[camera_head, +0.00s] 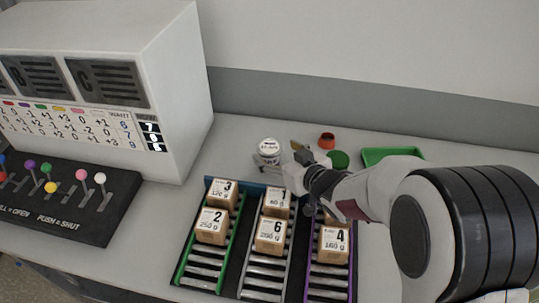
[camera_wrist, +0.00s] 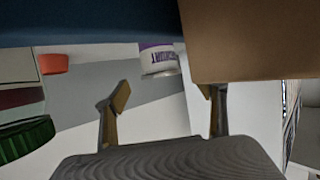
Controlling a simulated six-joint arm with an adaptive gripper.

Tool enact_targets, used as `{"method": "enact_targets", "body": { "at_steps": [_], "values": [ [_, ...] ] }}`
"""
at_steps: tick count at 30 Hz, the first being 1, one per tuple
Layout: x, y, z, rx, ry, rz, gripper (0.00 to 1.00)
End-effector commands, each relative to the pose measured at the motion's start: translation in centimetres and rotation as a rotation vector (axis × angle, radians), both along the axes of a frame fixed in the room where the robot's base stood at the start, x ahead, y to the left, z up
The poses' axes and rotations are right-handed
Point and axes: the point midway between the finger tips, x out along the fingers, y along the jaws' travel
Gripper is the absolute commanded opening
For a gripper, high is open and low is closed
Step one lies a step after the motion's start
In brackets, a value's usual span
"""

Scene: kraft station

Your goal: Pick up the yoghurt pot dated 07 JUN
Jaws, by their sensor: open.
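A white yoghurt pot (camera_head: 268,147) stands upright on the counter behind the box lanes; the print on its lid is too small to read surely. It also shows upside down in the wrist view (camera_wrist: 158,58), with a purple band and part of its lettering, its top cut off by other things. My gripper (camera_head: 297,165) is open and empty, to the right of the pot in the head view. In the wrist view the two fingers (camera_wrist: 166,95) are spread, with the pot beyond them and apart from them.
Numbered cardboard boxes (camera_head: 270,237) stand in roller lanes in front; one brown box (camera_wrist: 250,45) looms near my right finger in the wrist view. An orange-red cup (camera_head: 327,141), a green round thing (camera_head: 338,159) and a green tray (camera_head: 376,155) lie right of the pot.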

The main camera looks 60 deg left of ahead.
Motion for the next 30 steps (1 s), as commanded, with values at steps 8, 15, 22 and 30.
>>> {"method": "enact_targets", "body": {
  "at_steps": [8, 15, 22, 30],
  "values": [
    [0.1, 2.2, -0.6, 0.005, 0.001, 0.001, 0.70],
    [0.2, 2.9, -0.9, 0.006, 0.002, 0.000, 0.70],
    [0.2, 3.0, -0.8, 0.007, 0.001, 0.001, 0.70],
    [0.2, 3.0, -0.8, 0.008, 0.001, 0.001, 0.70]
  ]
}}
